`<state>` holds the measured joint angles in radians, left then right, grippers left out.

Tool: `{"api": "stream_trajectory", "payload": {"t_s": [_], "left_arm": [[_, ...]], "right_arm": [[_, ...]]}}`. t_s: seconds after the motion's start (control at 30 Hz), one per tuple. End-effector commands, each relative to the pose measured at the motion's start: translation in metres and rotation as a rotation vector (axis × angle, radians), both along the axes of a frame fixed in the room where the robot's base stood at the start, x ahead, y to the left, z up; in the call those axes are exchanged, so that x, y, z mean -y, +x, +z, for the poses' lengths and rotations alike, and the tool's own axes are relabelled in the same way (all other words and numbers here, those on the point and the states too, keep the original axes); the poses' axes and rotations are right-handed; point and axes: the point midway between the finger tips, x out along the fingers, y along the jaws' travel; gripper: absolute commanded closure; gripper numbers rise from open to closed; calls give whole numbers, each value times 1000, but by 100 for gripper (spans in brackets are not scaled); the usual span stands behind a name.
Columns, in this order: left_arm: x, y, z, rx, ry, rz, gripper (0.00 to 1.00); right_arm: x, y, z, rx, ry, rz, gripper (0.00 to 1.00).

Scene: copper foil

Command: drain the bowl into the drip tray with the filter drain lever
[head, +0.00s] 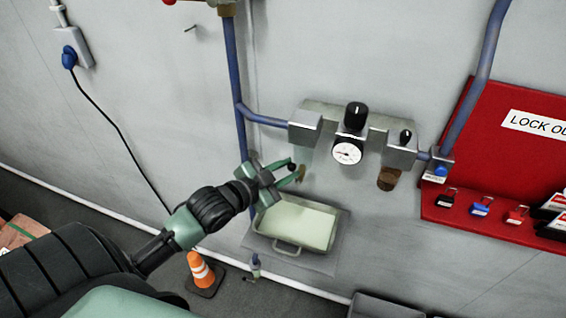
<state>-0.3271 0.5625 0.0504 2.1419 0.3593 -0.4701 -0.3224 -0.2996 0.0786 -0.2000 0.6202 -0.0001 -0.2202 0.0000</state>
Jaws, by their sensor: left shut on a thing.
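The filter's bowl (304,152) is a pale, see-through cup under the left metal block of the air unit on the wall. Below it is the filter drain lever (291,166), with a dark knob by a small brass-coloured fitting (301,173). My left gripper (293,173), with green fingers, is shut on the lever; the fingers partly hide it. The drip tray (289,247) is below the gripper, shallow and grey with a pale greenish inside. I cannot tell whether liquid is in it. My right gripper is not in view.
A round pressure gauge (347,152) and a brown bowl (388,179) are right of the filter. Blue pipes (234,80) run along the wall. A red lockout board (500,185) is at right. An orange cone (200,270) and small bottle (255,264) stand below.

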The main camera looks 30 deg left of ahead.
Motion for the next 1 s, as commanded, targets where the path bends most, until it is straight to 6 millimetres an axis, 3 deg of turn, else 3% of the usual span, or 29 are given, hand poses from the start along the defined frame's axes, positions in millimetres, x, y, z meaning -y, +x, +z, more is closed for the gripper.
{"api": "stream_trajectory", "payload": {"t_s": [0.7, 0.73, 0.77, 0.8, 1.0], "left_arm": [[4, 1, -2, -26, 83, 2, 100], [4, 1, -2, -26, 83, 2, 67], [4, 1, -2, -26, 83, 2, 58], [4, 1, -1, -26, 83, 2, 53], [4, 1, 0, -22, 81, 1, 53]], "right_arm": [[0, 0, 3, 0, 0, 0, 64], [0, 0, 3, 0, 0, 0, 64], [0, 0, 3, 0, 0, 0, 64], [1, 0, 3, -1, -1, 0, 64], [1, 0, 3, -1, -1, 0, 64]]}}
